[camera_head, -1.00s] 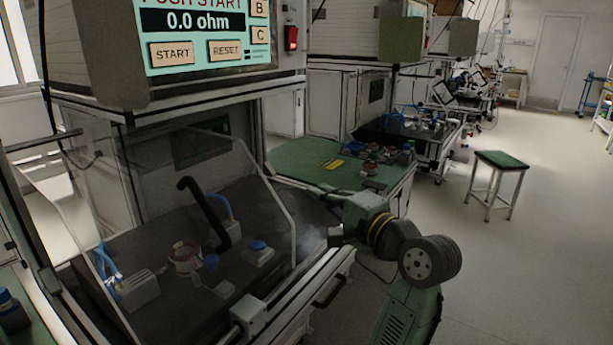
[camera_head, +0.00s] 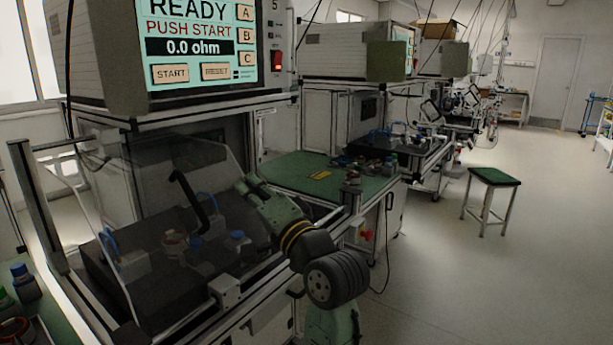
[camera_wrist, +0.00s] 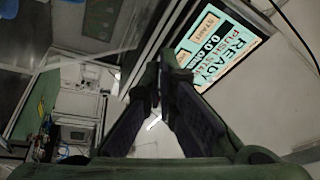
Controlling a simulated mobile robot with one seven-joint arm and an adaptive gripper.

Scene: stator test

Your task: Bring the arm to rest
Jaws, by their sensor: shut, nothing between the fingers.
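My green arm shows in the head view, its end (camera_head: 250,186) angled up and left in front of the test bench's clear guard. In the wrist view my gripper's dark fingers (camera_wrist: 158,84) come together at the tips, shut and empty. The fingertips are too small and dark to make out in the head view. The tester screen (camera_head: 202,45) reads READY, PUSH START and 0.0 ohm; it also shows tilted in the wrist view (camera_wrist: 215,50).
Behind the clear guard, a copper-coloured stator (camera_head: 174,243) and blue-topped parts sit on the dark fixture plate (camera_head: 150,293). A green-topped table (camera_head: 285,172) stands beyond the arm. A green stool (camera_head: 494,176) stands right, with open floor (camera_head: 510,285) around it.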

